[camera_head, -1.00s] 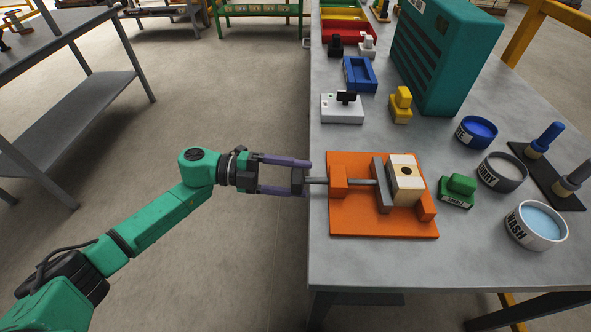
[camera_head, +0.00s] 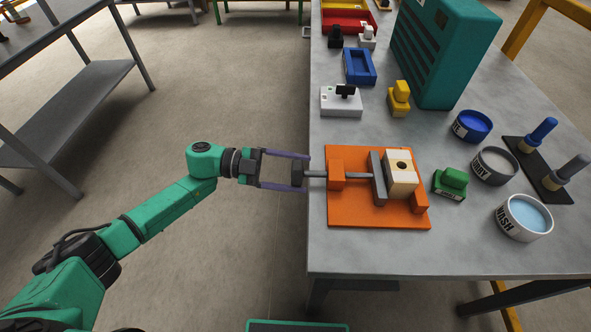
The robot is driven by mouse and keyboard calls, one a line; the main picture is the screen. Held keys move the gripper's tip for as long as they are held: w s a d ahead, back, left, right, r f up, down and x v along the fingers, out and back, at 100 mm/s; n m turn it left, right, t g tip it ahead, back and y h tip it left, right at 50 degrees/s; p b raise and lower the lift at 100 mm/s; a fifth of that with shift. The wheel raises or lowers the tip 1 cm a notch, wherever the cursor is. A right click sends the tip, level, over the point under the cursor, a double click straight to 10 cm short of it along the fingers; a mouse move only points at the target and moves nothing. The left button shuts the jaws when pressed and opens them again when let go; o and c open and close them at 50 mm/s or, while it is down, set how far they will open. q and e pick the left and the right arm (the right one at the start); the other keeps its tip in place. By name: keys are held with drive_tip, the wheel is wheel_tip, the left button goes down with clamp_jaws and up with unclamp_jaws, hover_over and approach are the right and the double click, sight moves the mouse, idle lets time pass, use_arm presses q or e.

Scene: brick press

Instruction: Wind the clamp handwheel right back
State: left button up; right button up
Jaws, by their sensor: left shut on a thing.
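The orange clamp (camera_head: 398,218) lies near the left edge of the grey workbench. A grey screw (camera_head: 353,175) runs left from the jaw through an orange post (camera_head: 336,172) to the dark handwheel (camera_head: 297,174), just past the bench edge. My left gripper (camera_head: 299,172) reaches in from the left, its two purple fingers on either side of the handwheel, shut on it. My right gripper is not in view.
A green stamp-like piece (camera_head: 450,183) and round tubs, including the WASH tub (camera_head: 524,217), stand right of the clamp. Behind it are a white box (camera_head: 341,101), a yellow piece (camera_head: 399,99) and a large teal cabinet (camera_head: 440,50). The bench front is clear.

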use_arm(q)
drive_tip(key=shift+s+f, duration=0.15)
drive_tip(key=shift+f, duration=0.05)
drive_tip(key=o, duration=1.3)
drive_tip(key=shift+r, duration=0.15)
drive_tip(key=a+b, duration=0.1)
drive_tip(key=a, duration=0.4)
drive_tip(key=a+b, duration=0.1)
drive_tip(key=a, duration=0.3)
drive_tip(key=w+a+r+b, duration=0.1)
drive_tip(key=a+b, duration=0.1)
drive_tip(key=a, duration=0.3)
drive_tip(key=shift+w+a, duration=0.1)
drive_tip(key=shift+a, duration=0.2)
